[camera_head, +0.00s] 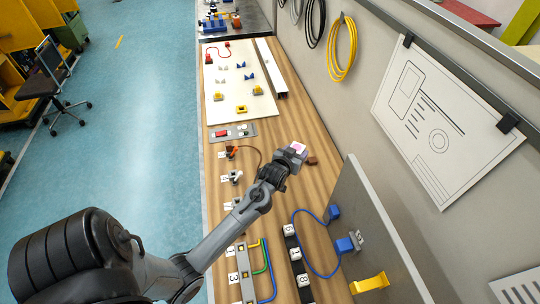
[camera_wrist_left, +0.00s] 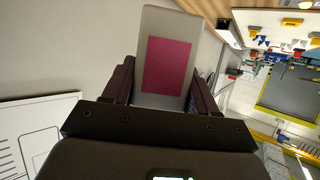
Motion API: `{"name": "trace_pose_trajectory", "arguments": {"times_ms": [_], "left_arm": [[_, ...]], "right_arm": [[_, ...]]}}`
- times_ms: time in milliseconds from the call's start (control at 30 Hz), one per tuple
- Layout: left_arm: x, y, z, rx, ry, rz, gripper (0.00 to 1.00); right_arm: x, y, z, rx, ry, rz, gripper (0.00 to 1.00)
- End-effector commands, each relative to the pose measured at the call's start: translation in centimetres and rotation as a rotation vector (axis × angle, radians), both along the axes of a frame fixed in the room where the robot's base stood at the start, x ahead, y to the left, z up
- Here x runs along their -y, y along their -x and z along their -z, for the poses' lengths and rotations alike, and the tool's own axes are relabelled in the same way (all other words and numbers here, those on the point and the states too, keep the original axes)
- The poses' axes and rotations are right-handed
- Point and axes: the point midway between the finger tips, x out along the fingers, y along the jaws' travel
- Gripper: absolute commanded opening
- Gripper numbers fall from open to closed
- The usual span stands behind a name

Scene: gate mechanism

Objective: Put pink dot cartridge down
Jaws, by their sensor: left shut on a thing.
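My left gripper (camera_head: 291,153) is shut on the cartridge (camera_head: 299,148), a light grey block with a pink patch on its face. The height of the cartridge above the bench is hard to tell. My right gripper is in neither view.
The wooden bench (camera_head: 277,129) is partly bare around the gripper. Nearer are numbered blocks (camera_head: 296,254), blue cable (camera_head: 298,228) and an upright grey panel (camera_head: 372,225).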

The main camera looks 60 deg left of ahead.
Motion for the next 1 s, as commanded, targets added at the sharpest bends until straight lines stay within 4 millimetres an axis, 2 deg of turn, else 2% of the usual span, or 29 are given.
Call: {"name": "trace_pose_trajectory", "arguments": {"times_ms": [33,100,200,300,400,600,1000], "left_arm": [[-2.7,-0.6,2.4,0.006,0.005,-0.057,0.21],[-5.8,-0.9,3.7,0.005,0.004,-0.125,0.21],[-9.2,-0.9,5.5,0.003,0.003,-0.204,0.21],[-11.6,-0.8,7.0,0.001,0.002,-0.263,0.21],[-13.1,-0.6,8.2,0.001,0.001,-0.303,0.21],[-14.3,-0.5,10.1,-0.001,-0.003,-0.336,0.21],[-14.4,-0.5,14.5,-0.002,-0.003,-0.337,0.21]], "right_arm": [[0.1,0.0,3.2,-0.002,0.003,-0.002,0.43],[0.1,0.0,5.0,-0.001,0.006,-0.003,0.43],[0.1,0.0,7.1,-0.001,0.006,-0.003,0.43],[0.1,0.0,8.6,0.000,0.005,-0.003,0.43],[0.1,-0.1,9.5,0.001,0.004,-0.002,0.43],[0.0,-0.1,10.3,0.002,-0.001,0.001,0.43],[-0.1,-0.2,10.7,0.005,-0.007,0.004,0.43]]}}
